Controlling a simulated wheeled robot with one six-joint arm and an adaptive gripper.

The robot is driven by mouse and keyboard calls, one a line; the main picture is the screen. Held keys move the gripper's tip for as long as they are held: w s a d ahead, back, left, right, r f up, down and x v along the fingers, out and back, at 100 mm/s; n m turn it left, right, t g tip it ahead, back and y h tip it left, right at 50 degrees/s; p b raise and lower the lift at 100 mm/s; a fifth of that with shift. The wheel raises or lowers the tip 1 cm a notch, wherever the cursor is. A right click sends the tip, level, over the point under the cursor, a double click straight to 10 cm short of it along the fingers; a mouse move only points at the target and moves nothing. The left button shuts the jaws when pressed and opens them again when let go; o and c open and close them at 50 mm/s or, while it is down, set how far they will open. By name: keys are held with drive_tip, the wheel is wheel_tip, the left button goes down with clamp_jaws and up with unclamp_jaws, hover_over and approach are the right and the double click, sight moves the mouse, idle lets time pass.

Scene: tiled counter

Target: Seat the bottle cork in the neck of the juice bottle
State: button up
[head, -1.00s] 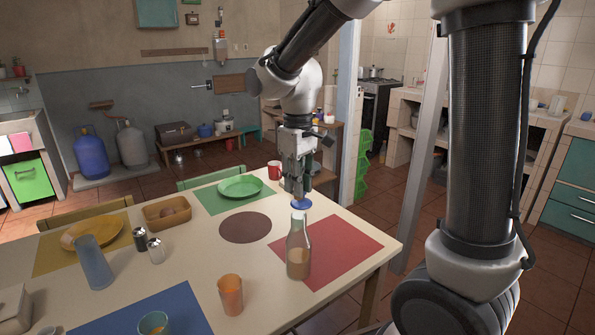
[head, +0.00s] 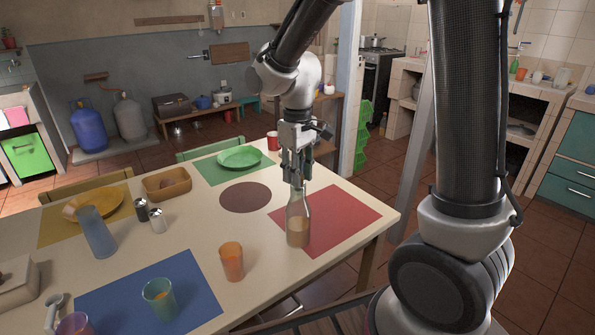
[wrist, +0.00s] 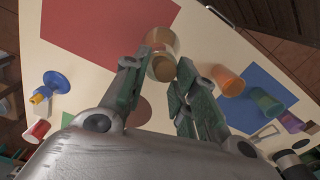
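The juice bottle (head: 298,228) is clear glass with orange-brown juice low inside. It stands upright on the table at the left edge of the red mat. My gripper (head: 297,182) points down directly over its neck. In the wrist view my gripper's fingers (wrist: 158,66) are apart, with the bottle (wrist: 160,38) showing between and beyond their tips. A round tan-brown disc (wrist: 162,68) shows between the fingertips at the bottle's mouth. I cannot tell whether it is the bottle cork or juice seen through the neck. The head view hides the mouth behind the fingers.
A blue round piece with a yellow part (wrist: 56,82) stands off to the left in the wrist view. An orange cup (head: 231,262), a blue tumbler (head: 97,232) and a teal cup (head: 159,298) stand left of the bottle. The red mat (head: 335,215) is clear right of it.

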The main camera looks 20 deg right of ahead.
drive_tip(key=shift+o, duration=0.7)
wheel_tip(320, 180, up, 7)
drive_tip(key=shift+r, duration=0.1)
idle(0.5)
drive_tip(key=s+d+r+m+t, duration=0.2)
drive_tip(key=s+d+r+m, duration=0.1)
drive_tip(key=s+d, duration=0.4)
drive_tip(key=s+d+r+m+t, duration=0.2)
drive_tip(key=s+d, duration=0.6)
drive_tip(key=s, duration=0.4)
drive_tip(key=shift+r+m, duration=0.6)
drive_tip(key=shift+r, duration=0.05)
